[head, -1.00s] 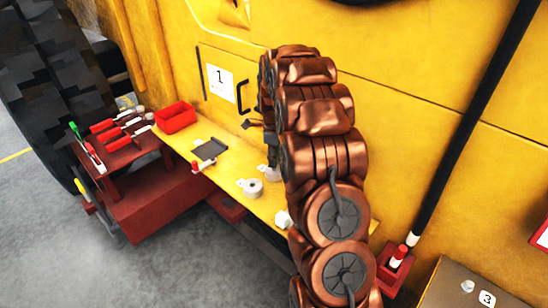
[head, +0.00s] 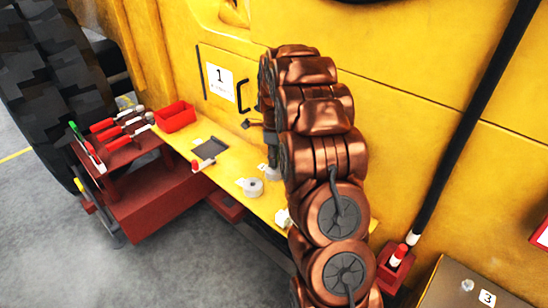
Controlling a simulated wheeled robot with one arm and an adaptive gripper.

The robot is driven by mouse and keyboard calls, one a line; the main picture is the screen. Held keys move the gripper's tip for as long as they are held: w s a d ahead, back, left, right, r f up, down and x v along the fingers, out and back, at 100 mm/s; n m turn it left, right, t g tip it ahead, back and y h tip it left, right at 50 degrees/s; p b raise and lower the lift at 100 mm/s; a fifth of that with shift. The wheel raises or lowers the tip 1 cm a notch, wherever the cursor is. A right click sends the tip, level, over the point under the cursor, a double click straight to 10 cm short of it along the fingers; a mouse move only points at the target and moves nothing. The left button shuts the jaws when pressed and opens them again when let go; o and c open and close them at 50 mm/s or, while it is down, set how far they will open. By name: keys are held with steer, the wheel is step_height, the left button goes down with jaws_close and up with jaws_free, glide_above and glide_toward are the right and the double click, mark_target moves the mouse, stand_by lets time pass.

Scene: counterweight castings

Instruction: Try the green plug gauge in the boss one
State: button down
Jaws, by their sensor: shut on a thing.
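A green-handled gauge (head: 73,129) stands at the left end of the dark red rack (head: 118,160). A round pale boss (head: 253,187) with a small white tag stands on the yellow ledge (head: 226,180). A second pale piece (head: 281,217) sits farther right, partly behind my arm. I cannot tell which is boss one. My gripper (head: 269,150) shows only as a grey sliver left of my copper-coloured arm, above the ledge. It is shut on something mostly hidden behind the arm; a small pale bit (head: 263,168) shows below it.
Several red-handled gauges (head: 115,126) lie on the rack. A red bin (head: 175,116) and a dark pad (head: 210,146) are on the ledge. A red-and-white piece (head: 204,164) lies at the pad's front edge. A red holder (head: 393,270) stands at right. A black pole (head: 470,120) slants upward.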

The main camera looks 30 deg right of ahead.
steer(key=c, duration=0.8)
jaws_free()
step_height(320, 180, up, 12)
steer(key=shift+f, duration=0.2)
steer(key=shift+r+p, duration=1.85)
steer(key=shift+r, duration=4.3)
